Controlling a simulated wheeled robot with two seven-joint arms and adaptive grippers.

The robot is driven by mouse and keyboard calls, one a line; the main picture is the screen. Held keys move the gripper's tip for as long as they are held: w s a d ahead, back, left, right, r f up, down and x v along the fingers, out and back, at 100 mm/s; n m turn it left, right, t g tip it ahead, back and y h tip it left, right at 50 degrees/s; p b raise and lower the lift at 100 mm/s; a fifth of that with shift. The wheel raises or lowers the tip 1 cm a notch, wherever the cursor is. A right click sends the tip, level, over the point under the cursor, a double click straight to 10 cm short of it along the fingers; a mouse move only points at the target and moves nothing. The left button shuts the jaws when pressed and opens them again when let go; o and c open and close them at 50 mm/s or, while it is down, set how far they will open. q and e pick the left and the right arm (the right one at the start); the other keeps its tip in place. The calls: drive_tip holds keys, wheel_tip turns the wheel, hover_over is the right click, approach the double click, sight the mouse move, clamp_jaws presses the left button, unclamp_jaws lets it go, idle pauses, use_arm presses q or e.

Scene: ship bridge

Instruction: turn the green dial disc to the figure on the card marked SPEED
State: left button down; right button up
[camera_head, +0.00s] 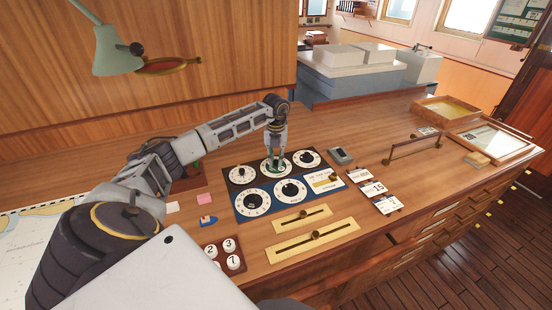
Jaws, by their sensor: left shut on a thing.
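My left gripper (276,160) reaches down onto the middle dial (266,173) in the back row of a dark dial panel (256,165). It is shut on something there. Some green shows between and around the fingertips, which fits the green dial disc, but the fingers hide most of it. Its figures are too small to read. Small white cards stand to the right of the dials; one card (374,188) reads 15. The smaller lettering is unreadable, so I cannot tell which card is marked SPEED. My right gripper is not in view.
A blue panel (267,211) with more dials lies in front. Brass slider plates (314,242) and numbered white buttons (229,245) are nearer. A grey box (341,156) and a raised handle bar (413,142) stand to the right. A green lamp (117,50) hangs at upper left.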

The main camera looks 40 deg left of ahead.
sight(276, 161)
use_arm(q)
drive_tip(key=shift+r, duration=0.1)
idle(0.3)
drive_tip(key=c, duration=1.3)
unclamp_jaws()
wheel_tip(276, 161, up, 12)
idle(0.4)
